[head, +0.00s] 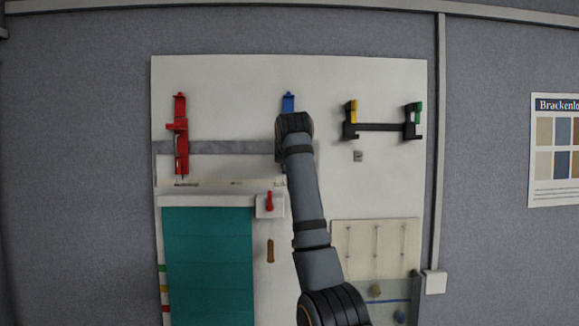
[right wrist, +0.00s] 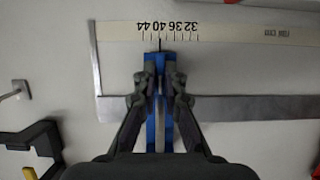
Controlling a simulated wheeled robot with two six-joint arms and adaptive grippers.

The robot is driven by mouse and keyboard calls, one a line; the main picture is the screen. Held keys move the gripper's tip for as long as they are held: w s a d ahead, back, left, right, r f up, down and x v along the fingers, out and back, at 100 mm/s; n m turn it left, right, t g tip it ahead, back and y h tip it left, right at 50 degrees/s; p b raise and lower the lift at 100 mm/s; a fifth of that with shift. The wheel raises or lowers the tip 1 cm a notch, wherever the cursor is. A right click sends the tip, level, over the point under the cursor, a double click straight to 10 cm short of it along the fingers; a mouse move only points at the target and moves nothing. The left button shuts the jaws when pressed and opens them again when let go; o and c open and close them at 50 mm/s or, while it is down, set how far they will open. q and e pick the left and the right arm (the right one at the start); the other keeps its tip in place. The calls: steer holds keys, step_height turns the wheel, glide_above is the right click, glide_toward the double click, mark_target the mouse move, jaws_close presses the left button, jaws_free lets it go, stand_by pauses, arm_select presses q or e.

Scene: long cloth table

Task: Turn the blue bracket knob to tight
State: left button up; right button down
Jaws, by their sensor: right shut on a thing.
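The blue bracket (head: 288,102) is on the white wall board, with only its top showing above my right arm in the head view. In the right wrist view, the blue bracket (right wrist: 152,132) runs between the two dark fingers of my right gripper (right wrist: 160,82). The gripper is shut on it, one finger on each side. Its thin tip points at a printed number scale (right wrist: 180,32), near the 40, which appears upside down. I cannot make out the knob separately between the fingers. In the head view my right wrist hides the gripper. My left gripper is in neither view.
A red bracket (head: 181,140) is at the board's left. A black holder (head: 380,127) with yellow and green ends is at the right. A grey strip (right wrist: 245,108) crosses behind the blue bracket. A red lever (head: 269,201) and teal panel (head: 208,262) are lower down.

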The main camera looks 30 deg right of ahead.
steer(key=c, duration=1.7)
jaws_free()
steer(key=shift+f, duration=0.25)
steer(key=shift+w, duration=0.1)
steer(key=shift+r, duration=0.1)
steer(key=v, duration=1.2)
steer(key=shift+w, duration=0.1)
